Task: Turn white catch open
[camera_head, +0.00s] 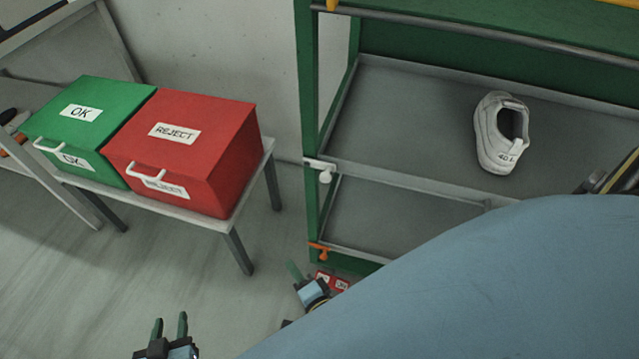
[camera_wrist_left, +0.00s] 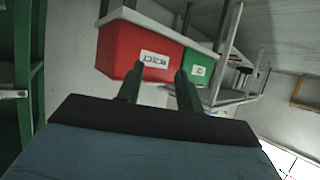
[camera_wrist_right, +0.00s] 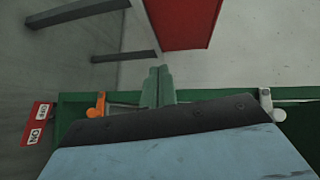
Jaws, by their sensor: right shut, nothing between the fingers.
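The white catch (camera_head: 324,174) sits on the green post of the rack, at the height of the middle shelf edge. It also shows in the right wrist view (camera_wrist_right: 268,103), to the right of my right gripper's fingers. My right gripper (camera_head: 294,270) is low in front of the post, below the white catch and apart from it. In the right wrist view its fingers (camera_wrist_right: 158,86) are together and empty. My left gripper (camera_head: 170,328) is at the bottom left of the head view, its fingers (camera_wrist_left: 158,88) spread apart with nothing between them.
An orange catch (camera_head: 318,247) sits lower on the same post, near my right gripper. A white shoe (camera_head: 499,133) stands on the rack's shelf. Red REJECT (camera_head: 225,150) and green OK (camera_head: 105,95) boxes stand on a table at left. Red-and-white labels (camera_wrist_right: 38,122) show low down.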

